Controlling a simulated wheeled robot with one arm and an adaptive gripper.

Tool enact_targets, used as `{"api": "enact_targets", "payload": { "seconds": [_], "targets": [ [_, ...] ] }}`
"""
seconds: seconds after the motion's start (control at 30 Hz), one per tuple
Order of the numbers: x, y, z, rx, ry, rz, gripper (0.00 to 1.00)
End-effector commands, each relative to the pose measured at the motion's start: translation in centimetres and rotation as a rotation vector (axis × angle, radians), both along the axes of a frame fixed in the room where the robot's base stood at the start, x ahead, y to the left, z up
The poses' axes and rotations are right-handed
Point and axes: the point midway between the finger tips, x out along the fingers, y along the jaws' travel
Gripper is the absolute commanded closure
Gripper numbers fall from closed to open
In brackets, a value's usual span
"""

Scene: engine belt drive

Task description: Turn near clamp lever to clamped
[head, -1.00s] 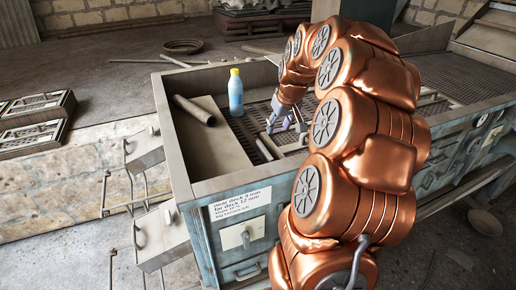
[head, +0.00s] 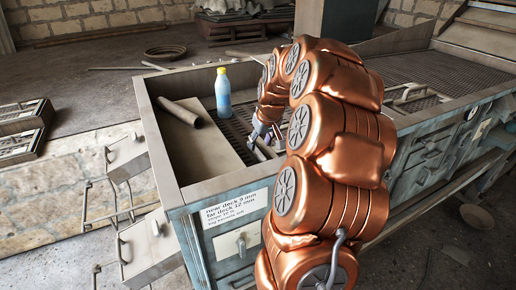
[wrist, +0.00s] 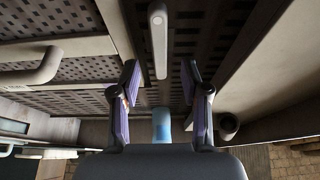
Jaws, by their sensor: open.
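A pale grey bar-shaped lever (wrist: 158,40) with a rounded end shows in the wrist view over a dark slotted deck. I take it for the near clamp lever, though no label on it shows. My gripper (wrist: 159,67) is open, with one finger on each side of the lever's line. Nothing is held, and I cannot tell how far the fingertips are from the lever. In the head view my gripper (head: 263,138) is low inside the bench tray, and my copper arm hides much of the deck around it.
A blue bottle with yellow cap (head: 222,92) stands in the tray, beside a loose pipe (head: 180,111). The tray's near wall (head: 230,184) rises in front. A curved handle (wrist: 35,72) is left in the wrist view. A small lever (head: 241,244) sits on the front panel.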

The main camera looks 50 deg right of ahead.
Motion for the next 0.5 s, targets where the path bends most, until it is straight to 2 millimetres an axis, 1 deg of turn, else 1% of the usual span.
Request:
{"api": "enact_targets", "payload": {
  "seconds": [0.3, 0.4, 0.5],
  "targets": [
    [1.5, -0.7, -3.6, -0.001, 0.0, -0.001, 0.54],
    [1.7, -0.7, -4.3, -0.001, -0.001, -0.001, 0.54],
    [1.8, -0.7, -4.5, -0.001, -0.002, -0.001, 0.54]
  ]
}}
